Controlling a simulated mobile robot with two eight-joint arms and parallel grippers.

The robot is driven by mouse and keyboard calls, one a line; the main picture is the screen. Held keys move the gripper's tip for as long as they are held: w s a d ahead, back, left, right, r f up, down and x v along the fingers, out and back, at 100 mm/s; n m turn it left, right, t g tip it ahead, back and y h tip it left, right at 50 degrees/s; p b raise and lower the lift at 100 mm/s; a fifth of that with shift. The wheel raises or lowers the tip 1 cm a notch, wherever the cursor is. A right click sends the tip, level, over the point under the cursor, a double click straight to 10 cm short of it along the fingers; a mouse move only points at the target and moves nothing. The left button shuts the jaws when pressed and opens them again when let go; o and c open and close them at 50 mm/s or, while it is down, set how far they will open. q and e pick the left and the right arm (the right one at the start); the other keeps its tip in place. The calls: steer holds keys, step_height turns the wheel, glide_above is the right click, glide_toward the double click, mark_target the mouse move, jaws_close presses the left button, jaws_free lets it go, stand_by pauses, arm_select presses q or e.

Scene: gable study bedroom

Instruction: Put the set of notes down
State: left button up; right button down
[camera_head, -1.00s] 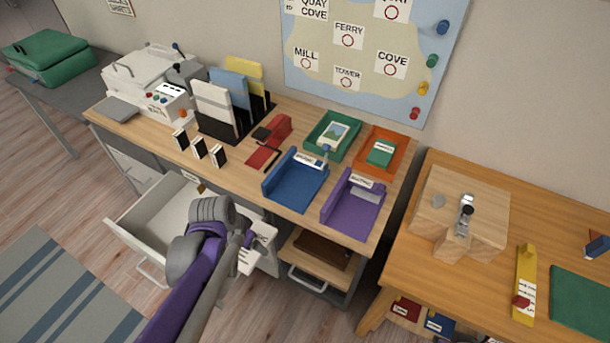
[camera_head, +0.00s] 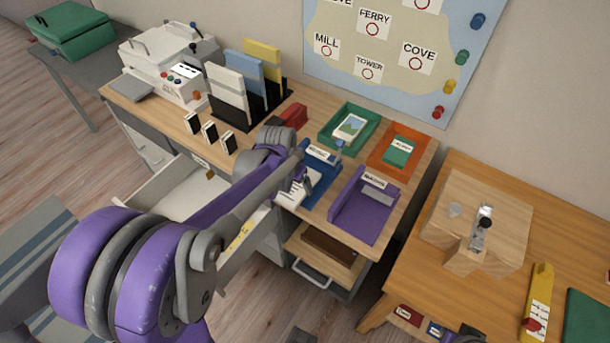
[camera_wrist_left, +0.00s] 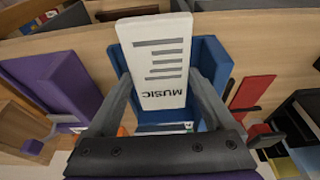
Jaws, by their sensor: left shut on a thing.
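The set of notes is a white sheet stack marked MUSIC (camera_wrist_left: 158,60), with grey lines, in the left wrist view. My left gripper (camera_wrist_left: 160,95) is shut on it, one finger at each side. In the head view the gripper (camera_head: 296,188) is at the blue tray (camera_head: 322,163) on the desk, and its arm hides part of that tray. The blue tray (camera_wrist_left: 210,62) lies behind the notes in the left wrist view. I cannot tell whether the notes touch the tray. My right gripper is not in view.
A purple tray (camera_head: 352,222) stands right of the blue one. A green tray (camera_head: 368,118) and an orange tray (camera_head: 412,140) stand behind. A red stapler-like thing (camera_head: 293,115) and a file rack (camera_head: 262,112) are to the left. An open drawer (camera_head: 150,187) juts out below.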

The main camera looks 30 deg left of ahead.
arm_select(q)
steer(key=w, duration=0.4)
steer(key=shift+w+d+f, duration=0.1)
steer(key=shift+w+d, duration=0.1)
steer(key=shift+w, duration=0.1)
steer(key=shift+f, duration=0.55)
steer(key=shift+s+f, duration=0.1)
steer(key=shift+f, duration=0.05)
steer(key=shift+s, duration=0.1)
steer(key=shift+f, duration=0.15)
steer(key=o, duration=1.2)
